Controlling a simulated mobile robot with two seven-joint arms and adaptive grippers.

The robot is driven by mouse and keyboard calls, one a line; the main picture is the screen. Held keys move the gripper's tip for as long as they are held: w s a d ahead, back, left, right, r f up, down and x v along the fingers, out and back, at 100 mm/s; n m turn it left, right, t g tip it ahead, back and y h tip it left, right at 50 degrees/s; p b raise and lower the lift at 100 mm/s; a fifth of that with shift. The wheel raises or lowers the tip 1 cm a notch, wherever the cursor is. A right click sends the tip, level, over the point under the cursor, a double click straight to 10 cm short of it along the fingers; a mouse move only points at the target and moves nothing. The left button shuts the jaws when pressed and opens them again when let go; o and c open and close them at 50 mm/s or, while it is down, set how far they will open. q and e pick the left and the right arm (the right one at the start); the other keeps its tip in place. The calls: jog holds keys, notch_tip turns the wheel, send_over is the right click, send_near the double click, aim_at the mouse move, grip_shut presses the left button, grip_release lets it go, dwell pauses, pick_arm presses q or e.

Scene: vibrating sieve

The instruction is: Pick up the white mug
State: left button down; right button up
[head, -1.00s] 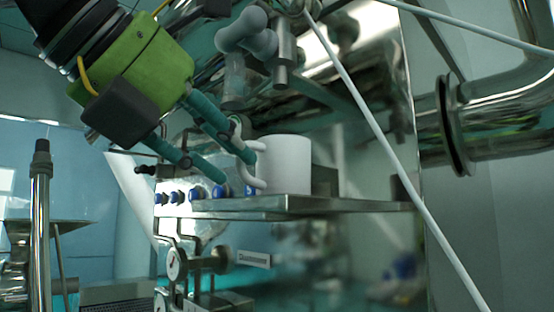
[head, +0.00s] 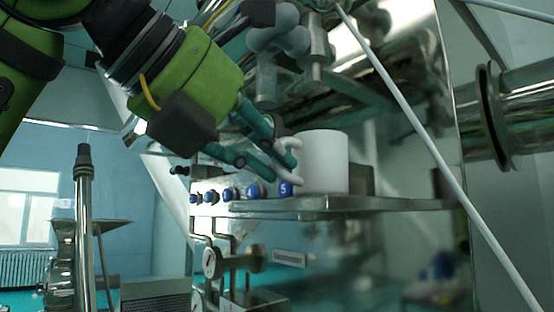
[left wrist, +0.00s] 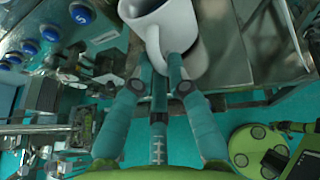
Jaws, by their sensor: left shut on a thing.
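The white mug (head: 326,162) stands upright at the metal shelf (head: 345,203), with its handle toward the left. I cannot tell whether its base touches the shelf. My left gripper (head: 285,166) comes from the upper left, its teal fingers shut on the mug's handle. In the left wrist view the mug (left wrist: 188,22) is at the top with its opening showing, and the fingertips of my left gripper (left wrist: 160,66) meet at the handle. The fingertips partly cover the handle.
Blue numbered knobs (head: 240,192) line a panel left of the mug. A gauge (head: 210,262) and fittings sit below the shelf. A thin white rod (head: 405,105) slants past on the right. Grey metal fittings (head: 280,42) hang above the gripper.

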aim_at(299, 136)
pick_arm(q)
jog(key=r, duration=0.3)
jog(key=s+r, duration=0.1)
jog(key=shift+d+r, duration=0.25)
jog(key=s+d+r, duration=0.4)
jog(key=s+r, duration=0.2)
jog(key=s, duration=0.3)
jog(key=shift+s+d, duration=0.2)
